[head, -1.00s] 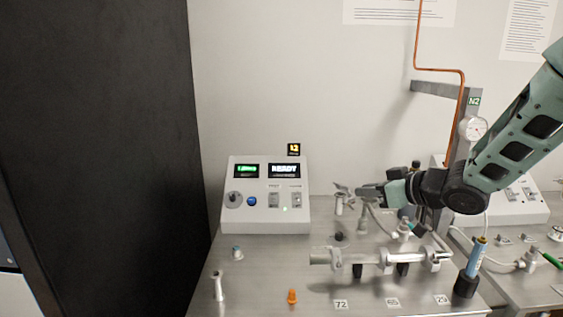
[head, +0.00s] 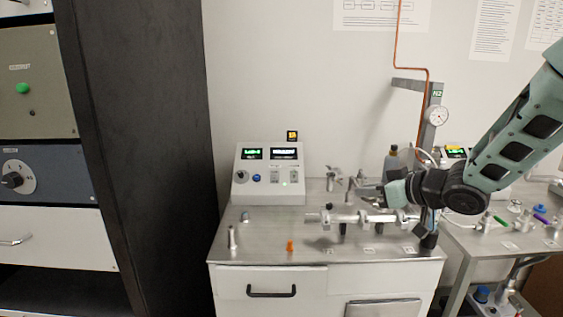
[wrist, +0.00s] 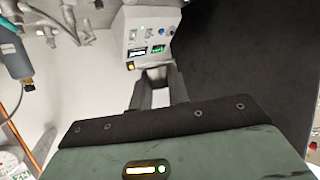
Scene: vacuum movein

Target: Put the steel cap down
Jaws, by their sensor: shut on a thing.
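My gripper (head: 362,192) is at the right of the head view, above the back of the steel bench, with its jaws pointing left. In the wrist view its two dark fingers (wrist: 157,82) are close together, shut on a small pale grey piece (wrist: 157,73) that I take to be the steel cap. The fingers hide much of it. In the head view I cannot make the cap out clearly at the jaws.
The bench top (head: 270,252) has free room at front left. A control box (head: 269,174) stands at the back. A horizontal metal tube assembly (head: 350,217) lies below my gripper. An orange piece (head: 290,246) and a steel post (head: 232,238) stand at the front left.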

